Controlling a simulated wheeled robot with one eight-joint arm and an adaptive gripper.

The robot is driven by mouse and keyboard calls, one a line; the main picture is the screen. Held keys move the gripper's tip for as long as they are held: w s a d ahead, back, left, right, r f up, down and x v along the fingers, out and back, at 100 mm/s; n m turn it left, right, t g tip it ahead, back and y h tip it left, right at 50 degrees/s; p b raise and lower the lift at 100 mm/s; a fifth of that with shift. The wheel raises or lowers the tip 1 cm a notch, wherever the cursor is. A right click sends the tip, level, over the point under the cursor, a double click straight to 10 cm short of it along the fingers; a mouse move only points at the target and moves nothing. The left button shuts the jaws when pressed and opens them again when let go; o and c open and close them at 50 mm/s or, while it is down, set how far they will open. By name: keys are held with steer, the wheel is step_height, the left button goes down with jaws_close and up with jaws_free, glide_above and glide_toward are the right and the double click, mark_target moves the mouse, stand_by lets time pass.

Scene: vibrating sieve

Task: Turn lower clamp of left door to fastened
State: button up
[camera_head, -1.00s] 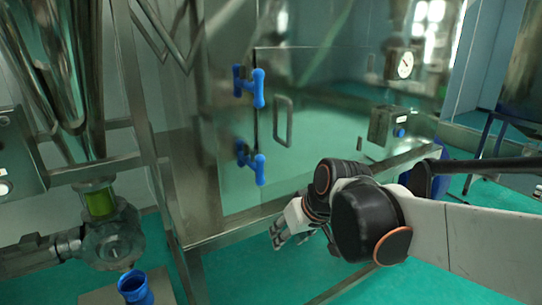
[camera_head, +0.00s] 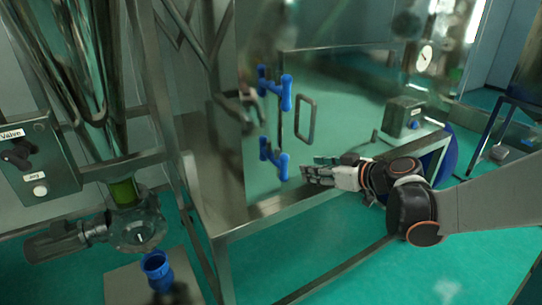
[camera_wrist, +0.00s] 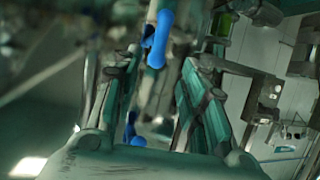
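The lower blue clamp (camera_head: 274,157) sits at the left edge of the steel door (camera_head: 350,105), with its rounded handle upright at the right end. The upper blue clamp (camera_head: 275,86) is above it and looks alike. My gripper (camera_head: 306,172) is just right of the lower clamp, pointing left at about the height of its handle's bottom; I see no contact. In the wrist view, the fingers of my gripper (camera_wrist: 158,88) stand apart. A blue clamp part (camera_wrist: 157,40) shows beyond and between them, with another blue bit lower down; I cannot tell which clamp each belongs to.
A door handle (camera_head: 305,120) stands out right of the clamps, above my gripper. A steel frame rail (camera_head: 285,203) runs below the door. A small grey box (camera_head: 402,116) is behind my wrist. A blue cup-like part (camera_head: 157,268) is low at the left.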

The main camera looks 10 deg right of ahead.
mark_target(284, 166)
steer(key=b+x, duration=0.2)
steer(key=x, duration=1.1)
steer(key=shift+w+a+f, duration=0.1)
steer(key=shift+w+f, duration=0.05)
steer(key=shift+w, duration=0.1)
steer(key=shift+c, duration=0.6)
jaws_close()
